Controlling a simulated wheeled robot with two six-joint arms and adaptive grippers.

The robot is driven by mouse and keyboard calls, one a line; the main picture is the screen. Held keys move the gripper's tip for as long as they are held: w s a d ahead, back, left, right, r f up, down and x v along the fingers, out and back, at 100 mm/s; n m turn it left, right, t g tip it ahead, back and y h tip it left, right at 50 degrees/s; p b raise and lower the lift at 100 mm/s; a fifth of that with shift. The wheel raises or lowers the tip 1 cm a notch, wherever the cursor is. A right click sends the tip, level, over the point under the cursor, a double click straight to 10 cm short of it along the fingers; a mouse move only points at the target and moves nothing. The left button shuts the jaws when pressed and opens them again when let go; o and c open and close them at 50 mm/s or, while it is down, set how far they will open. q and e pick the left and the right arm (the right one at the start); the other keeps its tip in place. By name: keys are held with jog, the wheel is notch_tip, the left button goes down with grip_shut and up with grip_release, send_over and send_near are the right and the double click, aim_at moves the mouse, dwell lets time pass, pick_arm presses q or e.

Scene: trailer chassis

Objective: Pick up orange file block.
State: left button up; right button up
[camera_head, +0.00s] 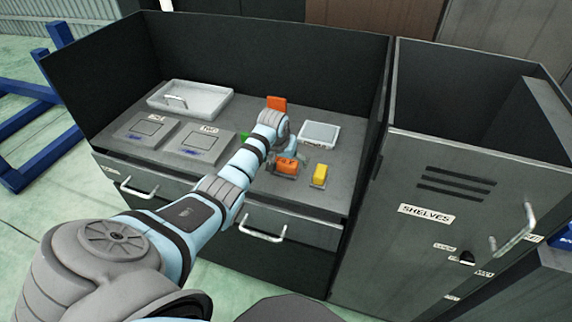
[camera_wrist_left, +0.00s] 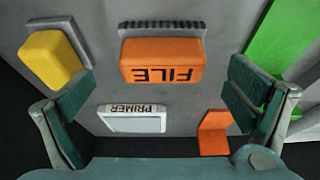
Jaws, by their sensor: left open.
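The orange file block (camera_wrist_left: 160,62), marked FILE, lies on the grey worktop in the upper middle of the left wrist view, with a dark ribbed strip along its far side. In the head view the orange file block (camera_head: 286,165) shows near the end of my left arm, partly covered. My left gripper (camera_wrist_left: 160,82) is open and empty, with one finger on each side of the block in the picture. I cannot tell how high the fingers are above it. My right gripper is not in view.
A yellow block (camera_head: 320,175) stands right of the file block. A PRIMER-labelled pad (camera_wrist_left: 132,119) and an upright orange piece (camera_head: 277,103) are behind. A green item (camera_wrist_left: 280,40) is to one side. A pale tray (camera_head: 190,101) lies at back left; dark walls enclose the worktop.

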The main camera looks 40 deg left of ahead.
aim_at(285, 162)
pick_arm(q)
jog(key=b+x, duration=0.1)
jog(key=x, duration=0.2)
jog(key=shift+s+f, duration=0.1)
jog(key=shift+f, duration=0.1)
jog(key=shift+a, duration=0.1)
jog(key=shift+r, duration=0.1)
jog(key=shift+c, duration=0.8)
jog(key=c, duration=1.4)
jog(key=shift+r, duration=0.4)
notch_tip(285, 162, up, 9)
jog(key=p, duration=0.3)
notch_tip(285, 162, up, 10)
jog(key=shift+r+p, duration=0.15)
jog(key=shift+p, duration=0.15)
